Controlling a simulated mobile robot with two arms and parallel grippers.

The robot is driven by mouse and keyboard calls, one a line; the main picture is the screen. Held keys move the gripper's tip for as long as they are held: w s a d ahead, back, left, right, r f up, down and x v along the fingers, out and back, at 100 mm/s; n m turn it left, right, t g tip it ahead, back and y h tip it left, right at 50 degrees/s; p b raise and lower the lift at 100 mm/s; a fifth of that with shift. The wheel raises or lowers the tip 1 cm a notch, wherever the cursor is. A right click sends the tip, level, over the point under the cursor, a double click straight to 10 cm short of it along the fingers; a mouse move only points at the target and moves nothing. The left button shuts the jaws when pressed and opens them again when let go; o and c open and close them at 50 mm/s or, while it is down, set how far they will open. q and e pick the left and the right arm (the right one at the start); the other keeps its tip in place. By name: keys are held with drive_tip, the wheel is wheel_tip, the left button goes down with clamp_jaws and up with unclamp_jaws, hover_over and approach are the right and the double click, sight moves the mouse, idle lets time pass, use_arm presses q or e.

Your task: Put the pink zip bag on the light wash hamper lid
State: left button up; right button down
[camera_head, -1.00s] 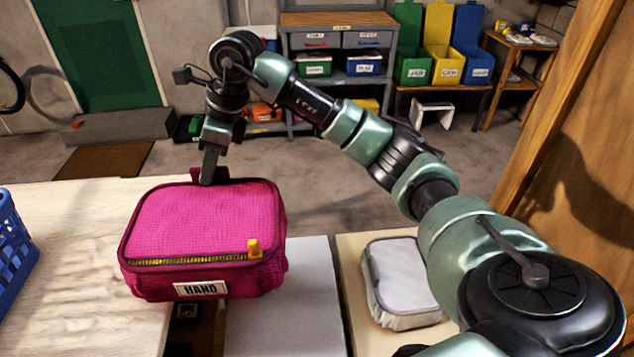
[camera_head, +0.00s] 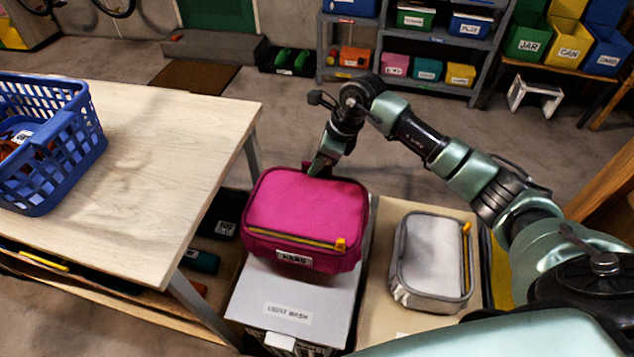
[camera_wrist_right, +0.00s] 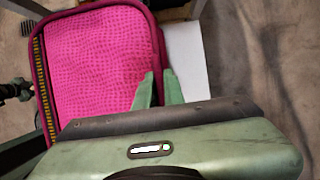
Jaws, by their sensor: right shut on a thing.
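The pink zip bag (camera_head: 305,218) with its yellow zip pull and "HAND" label is over the light wash hamper lid (camera_head: 288,295), a pale grey lid labelled "LIGHT WASH". Whether the bag touches the lid I cannot tell. My right gripper (camera_head: 318,167) is shut on the bag's far edge. In the right wrist view the gripper's fingers (camera_wrist_right: 158,90) are at the pink bag's side (camera_wrist_right: 95,60), and a white strip of lid shows beyond it. My left gripper is not in view.
A grey zip bag (camera_head: 432,258) lies on the cream lid right of the hamper. A wooden table (camera_head: 165,145) stands at left with a blue basket (camera_head: 45,150) on it. Shelves with bins (camera_head: 430,68) stand at the back, with open floor before them.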

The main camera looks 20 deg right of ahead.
sight(319, 177)
wheel_tip(319, 177, down, 6)
drive_tip(key=shift+a+f, duration=0.1)
drive_tip(key=shift+f, duration=0.45)
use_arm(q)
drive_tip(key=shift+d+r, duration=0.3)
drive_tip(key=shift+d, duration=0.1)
use_arm(e)
drive_tip(key=shift+f, duration=0.1)
drive_tip(key=c, duration=1.5)
unclamp_jaws()
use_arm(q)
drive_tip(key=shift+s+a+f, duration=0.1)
